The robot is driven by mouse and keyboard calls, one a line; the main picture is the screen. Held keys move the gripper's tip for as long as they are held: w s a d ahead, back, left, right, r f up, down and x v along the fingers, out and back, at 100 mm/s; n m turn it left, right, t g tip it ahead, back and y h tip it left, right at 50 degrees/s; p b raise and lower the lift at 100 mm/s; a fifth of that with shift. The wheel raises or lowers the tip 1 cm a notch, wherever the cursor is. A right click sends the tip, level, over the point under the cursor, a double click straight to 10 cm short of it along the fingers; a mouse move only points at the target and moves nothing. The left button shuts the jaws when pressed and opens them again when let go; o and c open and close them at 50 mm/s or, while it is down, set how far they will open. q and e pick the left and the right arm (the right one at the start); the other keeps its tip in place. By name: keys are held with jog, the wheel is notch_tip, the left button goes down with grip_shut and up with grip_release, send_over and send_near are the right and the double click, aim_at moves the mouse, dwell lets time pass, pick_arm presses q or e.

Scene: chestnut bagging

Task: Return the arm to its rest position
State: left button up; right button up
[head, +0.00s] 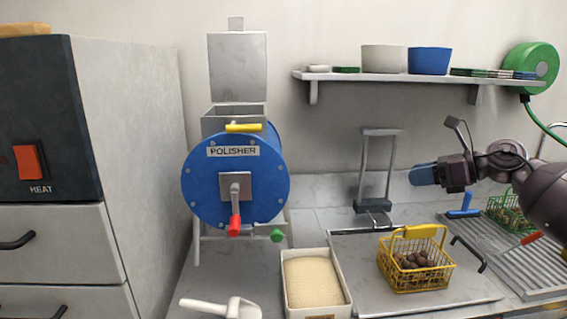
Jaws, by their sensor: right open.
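My right gripper (425,175) shows at the right of the head view, on the dark arm that comes in from the right edge. Its blue fingertips point left, and it is open and empty. It is raised above the counter, in front of the back wall and below the shelf. A yellow wire basket (415,282) with brown chestnuts (412,262) in it stands on the grey tray (365,293), below the gripper and apart from it. My left gripper is not in view.
The blue polisher (265,187) stands left of centre, beside the heater cabinet (150,130). A box of pale grains (312,283) and a white scoop (222,308) are in front. A metal stand (374,207) is behind the tray. A green basket (510,214) is at right, partly behind my arm.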

jog(key=a+f+m+t+y, duration=0.3)
jog(key=a+m+t, duration=0.3)
jog(key=m, duration=0.6)
jog(key=s+d+f+m+t+h, duration=0.1)
jog(key=s+f+m+t+h, duration=0.3)
jog(key=f+m, duration=0.5)
jog(key=s+d+f+m+t+h, duration=0.1)
jog(key=s+f+m+t+h, duration=0.15)
jog(key=f+m+h, duration=0.6)
jog(key=s+f+m+g+h, duration=0.1)
jog(key=s+f+m+g, duration=0.3)
jog(key=s+f+m, duration=0.4)
jog(key=s+d+f+m+g+h, duration=0.1)
jog(key=s+f+m+g, duration=0.2)
jog(key=s+f+m, duration=0.5)
jog(key=s+f, duration=0.4)
jog(key=s, duration=0.3)
jog(key=s+f, duration=0.4)
jog(key=s, duration=0.4)
jog(key=shift+d+f+g+h, duration=0.2)
jog(key=shift+f+g+h, duration=0.05)
jog(key=shift+g+h, duration=0.1)
